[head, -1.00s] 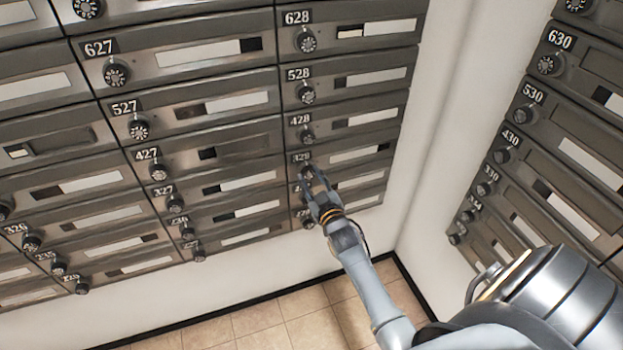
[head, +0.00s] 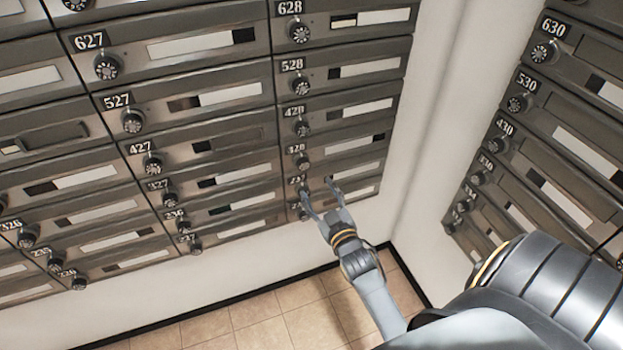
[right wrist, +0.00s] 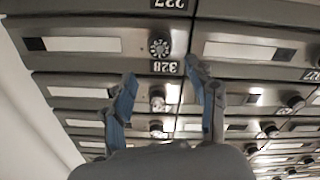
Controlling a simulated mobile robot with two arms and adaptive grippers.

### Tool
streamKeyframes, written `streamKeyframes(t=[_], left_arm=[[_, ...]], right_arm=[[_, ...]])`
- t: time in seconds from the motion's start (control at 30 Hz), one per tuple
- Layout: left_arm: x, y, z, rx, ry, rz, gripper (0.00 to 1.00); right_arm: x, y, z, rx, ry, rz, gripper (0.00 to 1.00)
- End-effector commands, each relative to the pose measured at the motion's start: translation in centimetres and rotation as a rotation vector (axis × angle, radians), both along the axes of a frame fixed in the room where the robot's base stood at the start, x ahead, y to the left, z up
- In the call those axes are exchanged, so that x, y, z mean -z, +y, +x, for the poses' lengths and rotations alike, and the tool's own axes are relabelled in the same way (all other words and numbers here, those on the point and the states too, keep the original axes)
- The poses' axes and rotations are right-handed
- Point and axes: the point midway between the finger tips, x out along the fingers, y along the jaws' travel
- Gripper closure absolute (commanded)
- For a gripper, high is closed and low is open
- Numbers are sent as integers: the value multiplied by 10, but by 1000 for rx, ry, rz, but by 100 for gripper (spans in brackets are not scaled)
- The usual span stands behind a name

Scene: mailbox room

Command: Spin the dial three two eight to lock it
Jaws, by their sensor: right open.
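The dial of box 328 (head: 302,162) is a small dark round knob with light marks, under its number plate in the right column. In the right wrist view, which is upside down, the 328 dial (right wrist: 160,47) sits just above its number plate (right wrist: 163,67). My right gripper (head: 316,187) is open and empty, its fingers spread in front of the boxes just below the 328 dial in the head view. In the right wrist view, the dial lies beyond the fingertips (right wrist: 160,70), sideways between them, apparently untouched. My left gripper is not in view.
The 428 dial (head: 302,128) is above, and the 228 dial is partly behind a finger. Neighbouring columns hold more dials, such as 427 (head: 152,164). A white wall corner (head: 425,150) and another mailbox bank (head: 540,140) stand to the right.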

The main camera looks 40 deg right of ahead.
Motion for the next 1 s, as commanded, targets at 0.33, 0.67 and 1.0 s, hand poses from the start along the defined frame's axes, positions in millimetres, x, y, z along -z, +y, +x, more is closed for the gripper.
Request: streamKeyframes(t=[0.33, 0.67, 1.0], left_arm=[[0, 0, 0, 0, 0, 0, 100], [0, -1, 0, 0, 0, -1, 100], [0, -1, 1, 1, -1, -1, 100]], right_arm=[[0, 7, -32, 0, 1, 0, 42], [0, 7, -32, 0, 0, 0, 42], [32, 16, -33, -14, 64, 31, 42]])
